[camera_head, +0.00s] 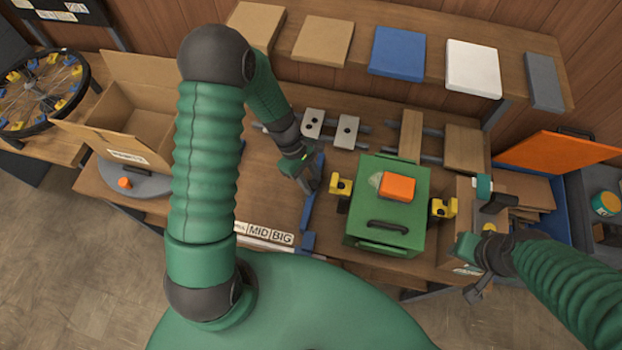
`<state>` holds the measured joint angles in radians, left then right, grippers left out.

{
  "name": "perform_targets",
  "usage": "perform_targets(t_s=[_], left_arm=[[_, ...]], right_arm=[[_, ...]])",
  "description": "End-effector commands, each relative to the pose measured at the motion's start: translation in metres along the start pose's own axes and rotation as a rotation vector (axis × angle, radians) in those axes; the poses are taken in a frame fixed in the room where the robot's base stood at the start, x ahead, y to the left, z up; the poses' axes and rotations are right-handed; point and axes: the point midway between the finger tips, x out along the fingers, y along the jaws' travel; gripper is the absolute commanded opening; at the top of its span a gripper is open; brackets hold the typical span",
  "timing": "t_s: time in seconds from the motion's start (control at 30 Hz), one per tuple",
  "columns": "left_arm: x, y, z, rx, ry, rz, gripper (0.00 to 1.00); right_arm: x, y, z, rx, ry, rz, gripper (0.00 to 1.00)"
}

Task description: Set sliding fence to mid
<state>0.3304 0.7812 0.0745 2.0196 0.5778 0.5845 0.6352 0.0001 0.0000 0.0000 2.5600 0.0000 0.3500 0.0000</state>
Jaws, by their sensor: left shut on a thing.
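The sliding fence is a blue upright bar (310,207) on the wooden bench, with a blue foot at its near end. That foot stands just right of the BIG mark on a white label strip (262,234). The MID mark is to the left of BIG, and the strip's left end is hidden by my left arm. My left gripper (310,183) is at the fence's far part and shut on it. My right gripper (466,250) is at the right, beside the green box; its fingers are too unclear to judge.
A green box (385,238) with an orange block (397,188) on it stands right of the fence, between yellow clamps (341,185). An open cardboard box (125,105) stands at the left. Grey blocks (347,132) on rails lie behind. Bare bench lies left of the fence.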

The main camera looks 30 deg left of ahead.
Motion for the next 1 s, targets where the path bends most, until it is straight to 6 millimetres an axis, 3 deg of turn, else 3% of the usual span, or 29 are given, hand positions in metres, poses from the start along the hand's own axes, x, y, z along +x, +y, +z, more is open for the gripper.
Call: perform_targets(t_s=[1.0], left_arm=[[-0.0047,0.0004,-0.0066,-0.001,0.003,0.007,0.00]], right_arm=[[-0.0013,0.0000,-0.0003,0.000,0.000,0.000,0.36]])
